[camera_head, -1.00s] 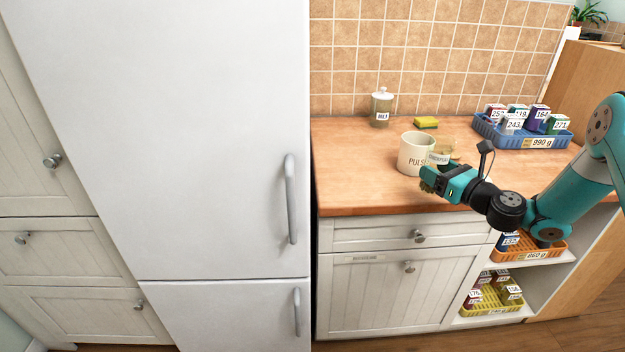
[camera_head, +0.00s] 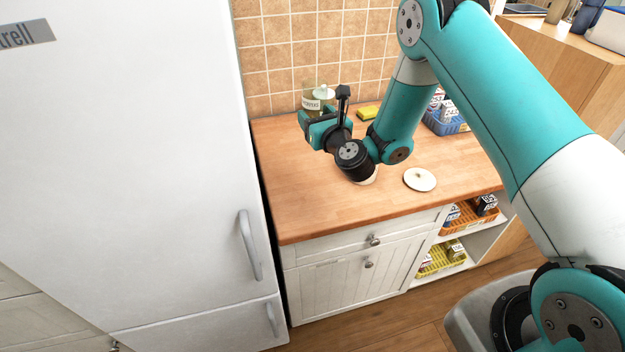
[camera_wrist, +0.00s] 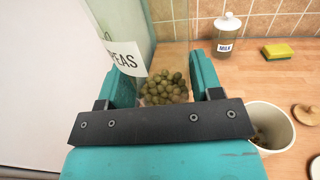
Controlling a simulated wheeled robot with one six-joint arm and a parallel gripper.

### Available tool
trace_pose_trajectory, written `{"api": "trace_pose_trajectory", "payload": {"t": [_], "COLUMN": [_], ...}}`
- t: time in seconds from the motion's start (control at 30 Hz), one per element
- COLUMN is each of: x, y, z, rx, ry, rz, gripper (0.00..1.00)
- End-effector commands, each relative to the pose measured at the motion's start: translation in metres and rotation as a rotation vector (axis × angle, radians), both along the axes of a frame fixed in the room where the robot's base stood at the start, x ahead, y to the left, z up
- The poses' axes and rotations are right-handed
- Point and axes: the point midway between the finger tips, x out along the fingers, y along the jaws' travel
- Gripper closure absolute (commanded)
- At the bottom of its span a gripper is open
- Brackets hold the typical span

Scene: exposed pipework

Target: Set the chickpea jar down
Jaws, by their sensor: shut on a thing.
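My gripper (camera_head: 308,120) is shut on the chickpea jar (camera_head: 309,93), a clear glass jar with a white label. In the wrist view my gripper (camera_wrist: 163,90) has a finger on each side of the jar. Round greenish-brown chickpeas (camera_wrist: 163,87) show low in it, and the label (camera_wrist: 125,57) reads "PEAS" at its end. The gripper and jar are over the left back part of the wooden counter (camera_head: 290,190). The jar's base is hidden, so I cannot tell whether it touches the counter.
The milk jar (camera_wrist: 226,34) stands by the tiled wall near a yellow sponge (camera_wrist: 278,51). A cream pot (camera_wrist: 272,126) stands open at the right; my wrist mostly hides it in the head view. The left front counter is clear.

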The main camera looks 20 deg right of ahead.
Motion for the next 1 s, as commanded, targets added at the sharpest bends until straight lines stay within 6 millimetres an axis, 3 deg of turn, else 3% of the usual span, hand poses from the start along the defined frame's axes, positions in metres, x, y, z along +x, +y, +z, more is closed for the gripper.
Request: {"api": "trace_pose_trajectory", "payload": {"t": [0.13, 0.7, 1.0], "x": [0.000, 0.000, 0.000], "y": [0.000, 0.000, 0.000], "z": [-0.021, -0.141, -0.159], "rx": [0.002, 0.001, 0.000], "ry": [-0.001, -0.002, -0.002], "rz": [-0.003, -0.002, -0.002], "gripper": [0.78, 0.78, 0.78]}}
